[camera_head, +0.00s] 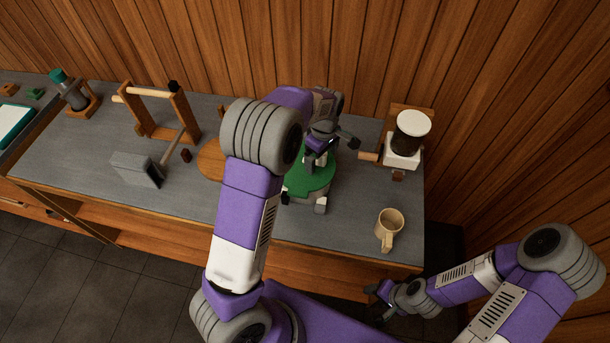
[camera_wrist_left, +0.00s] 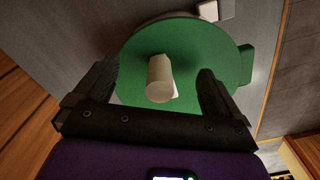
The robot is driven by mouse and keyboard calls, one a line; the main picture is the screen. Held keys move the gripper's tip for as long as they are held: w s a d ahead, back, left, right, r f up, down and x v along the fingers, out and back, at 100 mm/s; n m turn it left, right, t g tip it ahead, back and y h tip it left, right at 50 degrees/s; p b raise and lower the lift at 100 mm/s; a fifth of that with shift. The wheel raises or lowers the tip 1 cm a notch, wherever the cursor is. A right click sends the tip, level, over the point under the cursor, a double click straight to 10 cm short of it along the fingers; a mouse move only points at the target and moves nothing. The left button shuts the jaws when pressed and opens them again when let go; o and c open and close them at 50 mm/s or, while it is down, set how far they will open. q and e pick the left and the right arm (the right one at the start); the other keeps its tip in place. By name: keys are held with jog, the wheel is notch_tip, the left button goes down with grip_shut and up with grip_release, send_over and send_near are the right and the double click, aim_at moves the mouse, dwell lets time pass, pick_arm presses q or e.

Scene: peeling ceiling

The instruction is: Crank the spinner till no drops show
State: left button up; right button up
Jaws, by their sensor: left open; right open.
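The spinner (camera_head: 322,183) stands on the grey worktop near its front middle, with a round green lid and a pale base partly hidden behind my left arm. In the left wrist view, the green lid (camera_wrist_left: 213,50) carries an upright pale knob (camera_wrist_left: 159,80), set off the lid's middle. My left gripper (camera_head: 318,158) is above the lid, pointing down. Its open fingers are on either side of the knob, with gaps on both sides. The spinner's inside is hidden, and I can make out no drops. My right gripper (camera_head: 380,297) is open and empty, beyond the worktop's front edge.
A tan mug (camera_head: 389,226) stands right of the spinner. A grinder-like device with a white top (camera_head: 413,124) is behind it. A wooden frame (camera_head: 158,112), grey block (camera_head: 137,168) and teal-topped jar (camera_head: 74,90) are left. A wood-panelled wall closes the back.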

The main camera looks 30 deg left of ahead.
pick_arm(q)
notch_tip(320, 180, up, 8)
jog(key=p, duration=0.6)
jog(key=shift+f, duration=0.15)
